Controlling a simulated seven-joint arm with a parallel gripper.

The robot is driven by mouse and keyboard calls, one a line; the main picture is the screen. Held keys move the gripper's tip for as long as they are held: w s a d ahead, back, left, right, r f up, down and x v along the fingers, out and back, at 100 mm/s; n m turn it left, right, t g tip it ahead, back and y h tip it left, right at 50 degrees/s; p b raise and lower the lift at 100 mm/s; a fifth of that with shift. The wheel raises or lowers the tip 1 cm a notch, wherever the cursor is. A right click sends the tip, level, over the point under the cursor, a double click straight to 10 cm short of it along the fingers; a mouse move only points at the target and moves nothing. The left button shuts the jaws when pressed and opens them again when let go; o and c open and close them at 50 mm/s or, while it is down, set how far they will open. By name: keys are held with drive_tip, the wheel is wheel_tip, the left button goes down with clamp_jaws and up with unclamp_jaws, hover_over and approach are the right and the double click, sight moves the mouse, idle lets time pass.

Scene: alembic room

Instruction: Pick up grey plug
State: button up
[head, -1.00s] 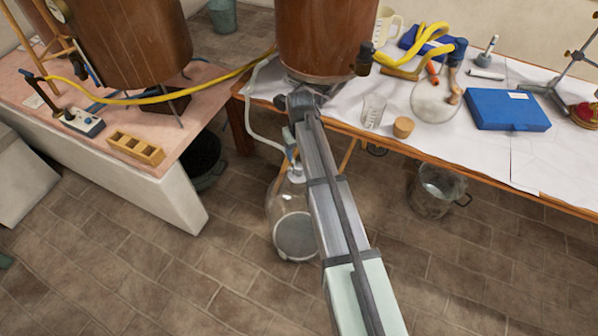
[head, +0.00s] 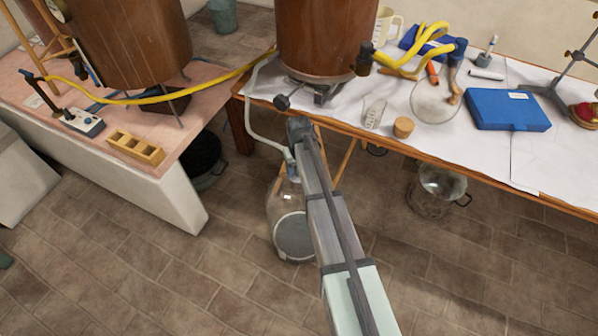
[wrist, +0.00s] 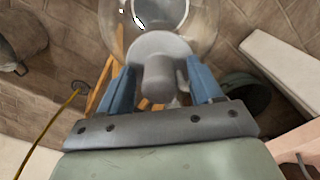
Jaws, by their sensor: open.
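The grey plug (wrist: 158,48) shows in the wrist view as a pale round disc with a narrower stub facing the camera. It appears to sit at the top of the clear glass bottle (wrist: 205,25), which stands on the floor (head: 291,236). My gripper (wrist: 160,72) is open, with its blue fingers on either side of the plug's stub and gaps visible at both sides. I cannot tell how far down the fingers reach. In the head view my arm and gripper hide the plug.
A pale hose (head: 262,132) runs down from the brown barrel (head: 322,45) to the bottle's top. The worktable's front edge (head: 345,127) lies close behind my arm. A metal bucket (head: 436,190) stands on the floor to the right. Open tiled floor lies in front.

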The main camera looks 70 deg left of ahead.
drive_tip(key=shift+c, duration=0.5)
drive_tip(key=c, duration=1)
drive_tip(key=shift+c, duration=0.2)
